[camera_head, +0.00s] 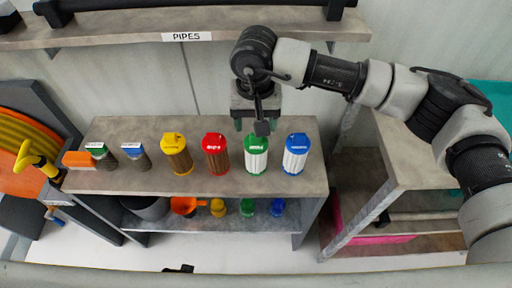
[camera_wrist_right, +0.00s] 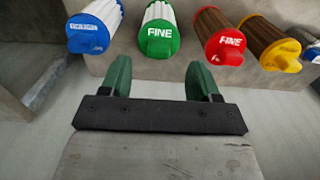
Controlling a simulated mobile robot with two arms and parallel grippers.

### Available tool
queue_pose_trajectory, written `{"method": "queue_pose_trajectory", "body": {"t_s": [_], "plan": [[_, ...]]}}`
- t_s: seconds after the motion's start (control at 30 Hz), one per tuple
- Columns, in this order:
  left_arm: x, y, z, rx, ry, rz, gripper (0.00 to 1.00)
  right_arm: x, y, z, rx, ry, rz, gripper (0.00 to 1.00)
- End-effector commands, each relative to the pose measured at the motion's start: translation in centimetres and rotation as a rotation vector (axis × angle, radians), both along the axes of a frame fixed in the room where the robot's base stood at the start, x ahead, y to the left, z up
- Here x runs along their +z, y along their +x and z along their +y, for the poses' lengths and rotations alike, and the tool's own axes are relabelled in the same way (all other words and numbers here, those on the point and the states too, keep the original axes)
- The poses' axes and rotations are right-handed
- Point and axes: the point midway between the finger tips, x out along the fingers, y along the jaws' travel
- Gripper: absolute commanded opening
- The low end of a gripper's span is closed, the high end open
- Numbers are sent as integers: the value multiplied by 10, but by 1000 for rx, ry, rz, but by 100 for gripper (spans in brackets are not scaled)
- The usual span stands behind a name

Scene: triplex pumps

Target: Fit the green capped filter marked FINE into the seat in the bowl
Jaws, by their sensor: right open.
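The green capped filter (camera_head: 257,158) has a white pleated body and stands on the upper shelf, between a red capped and a blue capped filter. In the right wrist view its green cap (camera_wrist_right: 159,42) reads FINE. My right gripper (camera_head: 256,125) is just behind and above it in the head view, apart from it. In the right wrist view the green fingers (camera_wrist_right: 160,78) are spread, with nothing between them, and the green cap lies beyond their tips. My left gripper is not in view. I cannot make out the bowl's seat in these frames.
A red capped filter (camera_wrist_right: 222,45), also marked FINE, has a brown body. A blue capped filter (camera_head: 295,155) and a yellow capped filter (camera_head: 176,155) stand in the same row. Small labelled parts (camera_head: 133,157) are at left. The shelf's front strip (camera_head: 230,186) is bare.

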Motion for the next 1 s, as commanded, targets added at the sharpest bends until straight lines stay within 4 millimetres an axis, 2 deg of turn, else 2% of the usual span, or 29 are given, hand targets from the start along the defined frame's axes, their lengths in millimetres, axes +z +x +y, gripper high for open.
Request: {"method": "queue_pose_trajectory", "body": {"t_s": [0.17,0.43,0.7,1.0], "plan": [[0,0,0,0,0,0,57,-15,2,0,-2,1,2,62],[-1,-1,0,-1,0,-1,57,-53,7,-1,-3,1,3,62],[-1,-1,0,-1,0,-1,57,-58,7,-1,-3,2,1,60],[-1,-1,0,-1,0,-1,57,-57,7,-1,-3,2,1,14]]}}
